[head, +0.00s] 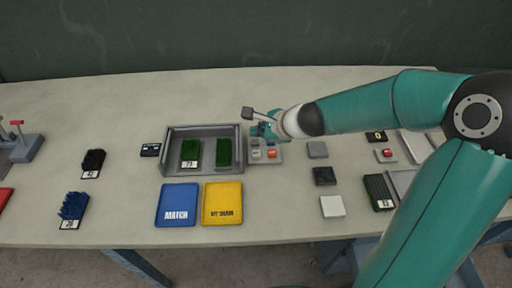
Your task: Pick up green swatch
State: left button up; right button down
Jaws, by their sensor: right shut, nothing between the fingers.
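The right green swatch (223,152) shows no label. A darker green ribbed swatch (375,188) with a label lies on the right of the table. My right gripper (262,128) is just right of the tray, over a small device with buttons. It is shut and empty, apart from the swatches, and partly hidden by its own wrist. My left gripper is out of view.
A blue MATCH mat (177,217) and a yellow mat (222,217) lie in front of the tray. A black swatch (93,160) and a blue swatch (74,205) lie at left. Small grey, black and white blocks lie right of the tray. The back left table is clear.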

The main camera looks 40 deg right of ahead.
aim_at(190, 154)
jog(key=k, duration=1)
